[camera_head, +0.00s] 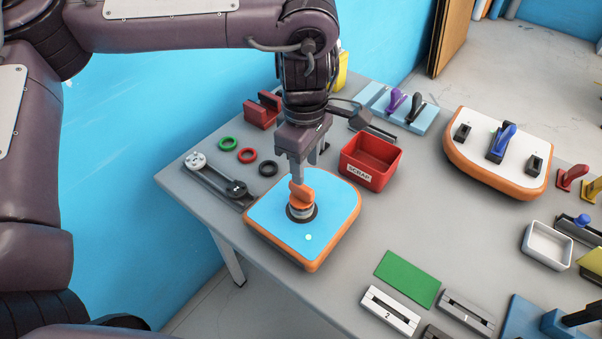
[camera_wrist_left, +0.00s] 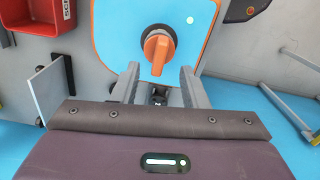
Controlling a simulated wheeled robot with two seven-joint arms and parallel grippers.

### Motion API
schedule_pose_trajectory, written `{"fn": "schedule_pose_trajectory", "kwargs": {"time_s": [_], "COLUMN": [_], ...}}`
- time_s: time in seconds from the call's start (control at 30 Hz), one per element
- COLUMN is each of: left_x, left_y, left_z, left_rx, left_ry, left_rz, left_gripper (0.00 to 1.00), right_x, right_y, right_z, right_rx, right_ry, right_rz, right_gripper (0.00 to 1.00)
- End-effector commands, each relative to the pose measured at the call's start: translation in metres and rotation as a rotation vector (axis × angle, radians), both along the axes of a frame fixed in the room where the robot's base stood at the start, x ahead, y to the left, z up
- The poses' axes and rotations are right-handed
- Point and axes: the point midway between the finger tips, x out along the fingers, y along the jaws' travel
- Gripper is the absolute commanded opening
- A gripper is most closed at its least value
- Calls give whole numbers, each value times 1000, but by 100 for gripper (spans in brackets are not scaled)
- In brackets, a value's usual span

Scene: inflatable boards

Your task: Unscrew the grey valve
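A blue inflatable board (camera_head: 270,215) with an orange rim lies on the grey table. On it sits a valve (camera_head: 302,211) with a grey collar in a dark ring and an orange handle (camera_head: 302,194) on top. My left gripper (camera_head: 302,170) points down just above the handle. In the left wrist view the left gripper (camera_wrist_left: 160,74) is open, its two grey fingers apart, with the orange handle (camera_wrist_left: 157,52) just ahead between the tips. I cannot tell whether a finger touches it. My right gripper is in neither view.
A red scrap bin (camera_head: 368,161) stands close behind the board, right of my left gripper. Green, red and black rings (camera_head: 247,155) and a grey bar tool (camera_head: 216,176) lie to the left. A white board (camera_head: 500,155) with a blue lever is further right. A green mat (camera_head: 408,279) lies in front.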

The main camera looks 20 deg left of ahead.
Motion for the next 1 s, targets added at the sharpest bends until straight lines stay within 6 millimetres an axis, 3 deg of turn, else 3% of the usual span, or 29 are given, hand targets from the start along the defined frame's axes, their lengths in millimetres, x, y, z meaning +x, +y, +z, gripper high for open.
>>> {"fn": "schedule_pose_trajectory", "kwargs": {"time_s": [0.23,0.7,1.0], "left_x": [4,4,4], "left_y": [6,6,6], "left_z": [-3,-65,-75], "left_rx": [27,28,27], "left_ry": [-12,-11,-13], "left_rz": [-146,-144,-143], "left_gripper": [40,40,40], "right_x": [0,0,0], "right_y": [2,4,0], "right_z": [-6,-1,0], "right_rx": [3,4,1], "right_ry": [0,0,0], "right_rz": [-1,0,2], "right_gripper": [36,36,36]}}
